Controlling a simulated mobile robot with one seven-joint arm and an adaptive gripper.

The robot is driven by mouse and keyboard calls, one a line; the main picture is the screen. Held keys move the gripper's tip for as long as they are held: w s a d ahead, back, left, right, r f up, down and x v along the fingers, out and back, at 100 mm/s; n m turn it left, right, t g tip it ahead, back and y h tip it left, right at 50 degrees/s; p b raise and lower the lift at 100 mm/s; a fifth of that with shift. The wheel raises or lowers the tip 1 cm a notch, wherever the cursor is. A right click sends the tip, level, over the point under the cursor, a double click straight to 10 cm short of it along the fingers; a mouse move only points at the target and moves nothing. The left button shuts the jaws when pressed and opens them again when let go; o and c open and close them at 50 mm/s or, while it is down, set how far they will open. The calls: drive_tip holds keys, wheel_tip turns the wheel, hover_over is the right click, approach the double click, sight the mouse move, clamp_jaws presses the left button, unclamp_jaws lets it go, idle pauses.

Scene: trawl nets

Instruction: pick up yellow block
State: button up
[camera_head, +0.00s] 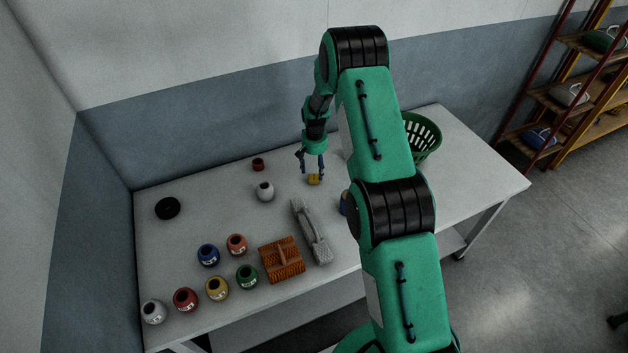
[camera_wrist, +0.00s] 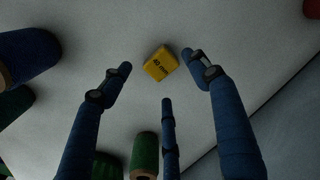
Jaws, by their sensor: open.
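The yellow block (camera_head: 314,180) lies on the white table under my gripper (camera_head: 311,164). In the wrist view the yellow block (camera_wrist: 160,63) shows dark lettering that reads "40 mm" and sits just beyond the fingertips. My gripper (camera_wrist: 163,85) has three blue fingers spread apart, with nothing between them. One fingertip is left of the block, one is close to its right side, and the third is below it in the picture. I cannot tell whether any finger touches the block.
The white table (camera_head: 460,165) holds a green basket (camera_head: 424,135) at right, a grey object (camera_head: 311,232), an orange brush-like block (camera_head: 281,260), a white jar (camera_head: 265,191) and several coloured jars at lower left. A black disc (camera_head: 168,208) lies at left. Green and blue spools show in the wrist view.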

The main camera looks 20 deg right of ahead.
sight(314, 177)
drive_tip(key=shift+f, duration=0.15)
drive_tip(key=shift+a+f, duration=0.1)
drive_tip(key=shift+f, duration=2.3)
drive_tip(key=c, duration=1.3)
drive_tip(key=shift+r, duration=0.7)
drive_tip(key=shift+s+r, duration=0.2)
drive_tip(key=shift+r, duration=0.35)
drive_tip(key=shift+s+r, duration=0.15)
drive_tip(key=shift+r, duration=0.4)
drive_tip(key=s+a, duration=0.1)
drive_tip(key=s, duration=0.4)
drive_tip(key=s+a+r, duration=0.1)
drive_tip(key=s, duration=0.4)
drive_tip(key=s+a, duration=0.1)
drive_tip(key=s, duration=0.4)
drive_tip(key=shift+a+r, duration=0.1)
drive_tip(key=shift+r, duration=0.1)
